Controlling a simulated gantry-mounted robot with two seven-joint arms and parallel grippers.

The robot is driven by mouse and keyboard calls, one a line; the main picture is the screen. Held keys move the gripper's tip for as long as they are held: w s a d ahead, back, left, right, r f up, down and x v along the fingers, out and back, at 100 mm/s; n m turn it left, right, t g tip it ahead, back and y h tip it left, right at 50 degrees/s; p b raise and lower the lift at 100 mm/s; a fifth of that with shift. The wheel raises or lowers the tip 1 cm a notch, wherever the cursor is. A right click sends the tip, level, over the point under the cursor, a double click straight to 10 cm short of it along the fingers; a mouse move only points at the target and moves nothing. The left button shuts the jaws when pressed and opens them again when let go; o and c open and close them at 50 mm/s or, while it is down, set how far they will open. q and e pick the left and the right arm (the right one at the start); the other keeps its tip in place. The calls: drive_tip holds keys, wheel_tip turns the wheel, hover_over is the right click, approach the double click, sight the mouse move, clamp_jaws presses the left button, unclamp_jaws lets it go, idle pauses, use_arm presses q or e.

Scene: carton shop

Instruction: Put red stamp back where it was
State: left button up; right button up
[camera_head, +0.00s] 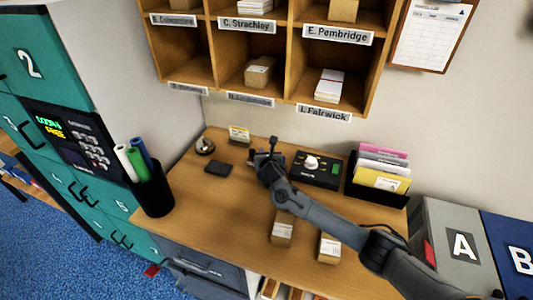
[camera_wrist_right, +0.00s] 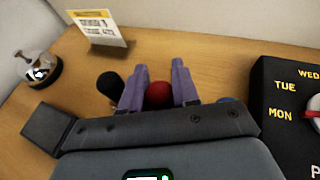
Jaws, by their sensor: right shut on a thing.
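My right gripper (camera_head: 257,158) is over the back middle of the desk in the head view. In the right wrist view its two fingers (camera_wrist_right: 159,76) are shut on the red stamp, whose round red knob (camera_wrist_right: 159,94) shows between them. The lower part of the stamp is hidden, so I cannot tell whether it touches anything below. A black knob (camera_wrist_right: 109,83) shows just left of the fingers and a bit of blue (camera_wrist_right: 228,100) just right of them. The red stamp is hidden by my gripper in the head view. My left gripper is not in view.
A dark flat pad (camera_head: 217,168), a bell (camera_head: 205,146) and a small card (camera_head: 239,134) are left of my gripper. A black dial box (camera_head: 316,169) and a file holder (camera_head: 378,185) stand right. Cartons (camera_head: 283,229) lie in front; a pen cup (camera_head: 153,194) stands left.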

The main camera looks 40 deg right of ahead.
drive_tip(key=o, duration=0.6)
drive_tip(key=shift+f, duration=0.1)
drive_tip(key=shift+s+a+r, duration=0.3)
drive_tip(key=shift+s+r, duration=0.05)
drive_tip(key=shift+v, duration=5.5)
